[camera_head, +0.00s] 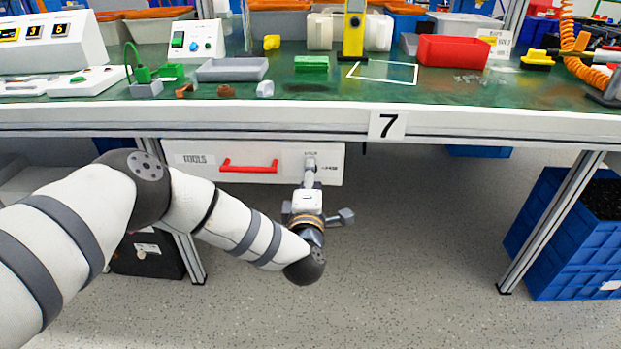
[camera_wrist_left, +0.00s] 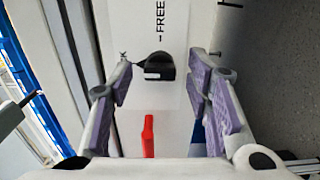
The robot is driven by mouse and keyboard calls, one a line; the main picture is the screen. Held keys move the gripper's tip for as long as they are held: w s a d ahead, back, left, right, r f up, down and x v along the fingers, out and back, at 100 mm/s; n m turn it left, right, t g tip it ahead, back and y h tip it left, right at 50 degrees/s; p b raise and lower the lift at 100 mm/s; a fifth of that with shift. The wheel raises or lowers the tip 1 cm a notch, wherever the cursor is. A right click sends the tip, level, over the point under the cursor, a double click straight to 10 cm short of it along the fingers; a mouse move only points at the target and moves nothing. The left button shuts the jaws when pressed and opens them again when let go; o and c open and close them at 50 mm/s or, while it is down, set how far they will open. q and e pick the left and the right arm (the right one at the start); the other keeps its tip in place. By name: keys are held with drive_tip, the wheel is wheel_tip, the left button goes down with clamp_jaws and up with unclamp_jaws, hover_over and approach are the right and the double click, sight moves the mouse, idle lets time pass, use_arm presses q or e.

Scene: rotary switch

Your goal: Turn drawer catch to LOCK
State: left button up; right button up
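The drawer catch is a black knob (camera_wrist_left: 157,66) on the white drawer front, upper middle in the left wrist view. A light rectangle shows on its face; I cannot tell its exact pointing direction. "FREE" (camera_wrist_left: 160,20) is printed above it there. In the head view my left gripper (camera_head: 309,178) is in front of the catch and mostly hides it. In the left wrist view the purple-padded fingers of that gripper (camera_wrist_left: 167,78) are spread apart, one on each side of the knob, with clear gaps. My right gripper is in neither view.
The drawer front (camera_head: 226,150) carries a "TOOLS" label and a red handle (camera_head: 249,166) left of the gripper. The workbench edge (camera_head: 450,127) runs just above. A table leg (camera_head: 553,218) and blue crates (camera_head: 570,240) stand at right. Below the bench middle is open floor.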

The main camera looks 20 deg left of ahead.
use_arm(q)
drive_tip(key=shift+s, duration=0.1)
drive_tip(key=v, duration=1.2)
